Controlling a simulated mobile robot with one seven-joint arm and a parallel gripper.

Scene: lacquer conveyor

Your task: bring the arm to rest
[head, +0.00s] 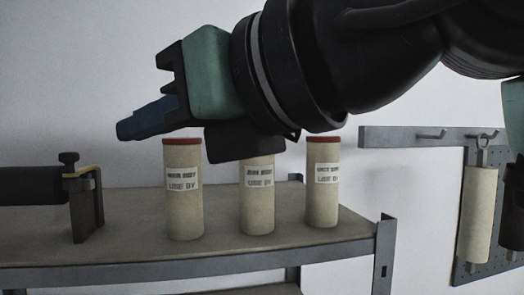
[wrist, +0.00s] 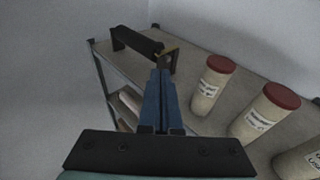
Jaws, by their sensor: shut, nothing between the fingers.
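My gripper (head: 140,121) points left above the shelf in the head view, in front of and above the tubes. Its blue fingers are together with nothing between them. In the wrist view the shut fingers (wrist: 158,100) point toward the black roller. My arm crosses the upper right of the head view and hides the top of the middle tube. The gripper appears apart from the tubes and the shelf.
Three beige tubes (head: 184,195) with labels stand upright on the shelf (head: 110,245). A black roller (head: 30,186) with a bracket lies at left. At right, a rail (head: 400,138) with hooks is on the wall, and another beige tube (head: 478,215) hangs there.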

